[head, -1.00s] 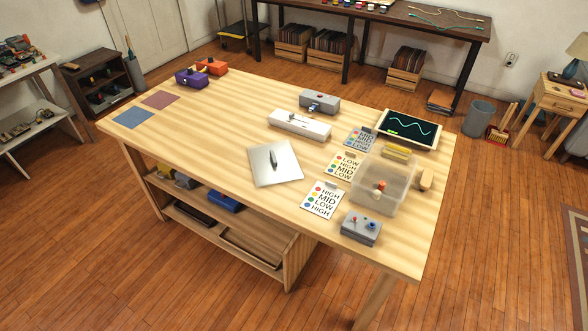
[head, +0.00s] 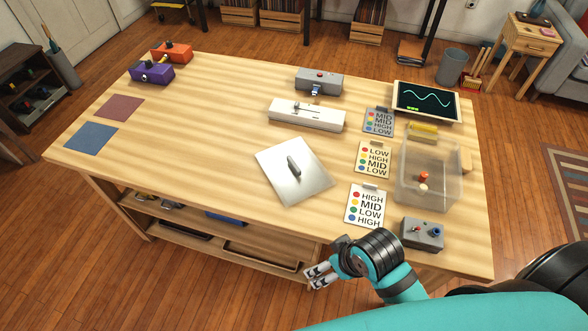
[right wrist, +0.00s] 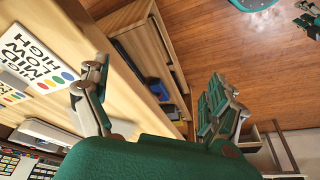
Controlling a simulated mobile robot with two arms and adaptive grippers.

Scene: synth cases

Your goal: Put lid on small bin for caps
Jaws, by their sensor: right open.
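The lid (head: 318,180), a flat grey square plate with a dark upright handle, lies on the table near the middle. The small bin (head: 447,190) is a clear open box at the right, with a red cap (head: 424,177) and a whitish cap (head: 423,189) showing inside or through its wall. My right gripper (head: 318,275) is open and empty off the table's front edge, nearer me than the lid. In the right wrist view its spread fingers (right wrist: 155,90) have nothing between them. A part that looks like my left gripper (right wrist: 308,20) is cut off at that view's upper right.
Three cards, including the HIGH card (head: 366,206), lie between lid and bin. A grey switch box (head: 422,234) stands in front of the bin. A white slider box (head: 306,115) lies behind the lid. The table left of the lid is mostly clear.

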